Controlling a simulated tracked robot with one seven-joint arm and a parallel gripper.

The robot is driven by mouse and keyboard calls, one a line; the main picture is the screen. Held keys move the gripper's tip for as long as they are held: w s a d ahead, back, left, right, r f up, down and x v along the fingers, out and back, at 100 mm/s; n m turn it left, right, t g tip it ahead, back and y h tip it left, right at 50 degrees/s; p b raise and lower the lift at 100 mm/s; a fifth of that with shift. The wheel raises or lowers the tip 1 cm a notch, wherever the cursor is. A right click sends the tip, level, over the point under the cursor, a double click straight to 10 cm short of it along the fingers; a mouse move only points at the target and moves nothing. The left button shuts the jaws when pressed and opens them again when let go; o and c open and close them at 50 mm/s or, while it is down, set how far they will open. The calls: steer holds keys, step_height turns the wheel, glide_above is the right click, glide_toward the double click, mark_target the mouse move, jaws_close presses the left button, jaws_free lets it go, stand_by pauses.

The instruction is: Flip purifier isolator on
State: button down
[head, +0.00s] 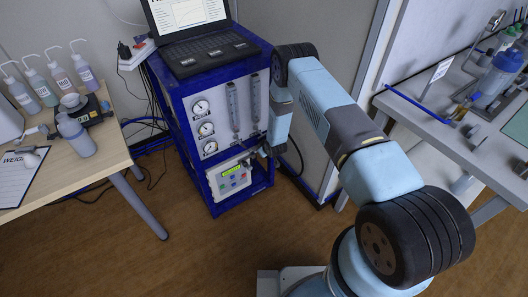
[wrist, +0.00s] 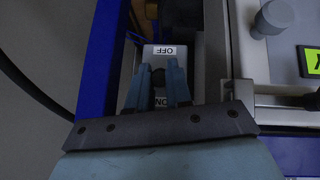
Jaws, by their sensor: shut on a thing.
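The purifier isolator (wrist: 180,51) is a small grey panel in the wrist view, with an upside-down OFF label at the top and an ON label lower down, partly hidden between my fingers. A dark switch lever (wrist: 158,76) sits between the two labels. My gripper (wrist: 157,68) has its two blue fingers on either side of the lever and is shut on it. I cannot tell which position the lever is in. In the head view my gripper (head: 260,153) reaches the right side of the blue-framed analyser rack (head: 186,130), and my arm hides the isolator.
The rack carries a laptop (head: 205,50), round gauges, flow tubes and a unit with a green display (head: 232,170). In the wrist view, a grey knob (wrist: 274,17) lies to the right and a black cable (wrist: 30,88) to the left. Tables stand on both sides.

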steer(key=shift+w+r, duration=0.4)
steer(key=shift+w, duration=0.05)
steer(key=c, duration=1.4)
jaws_free()
steer(key=o, duration=0.3)
steer(key=shift+s+f, duration=0.15)
steer(key=shift+s, duration=0.05)
steer(key=shift+o, duration=0.2)
steer(key=shift+s, duration=0.1)
steer(key=shift+s+r, duration=0.15)
steer(key=shift+r, duration=0.1)
steer(key=s+d+r, duration=0.1)
steer(key=s+d, duration=0.1)
steer(key=s, duration=0.4)
steer(key=s+d, duration=0.3)
steer(key=s, duration=0.3)
steer(key=shift+d+r, duration=0.35)
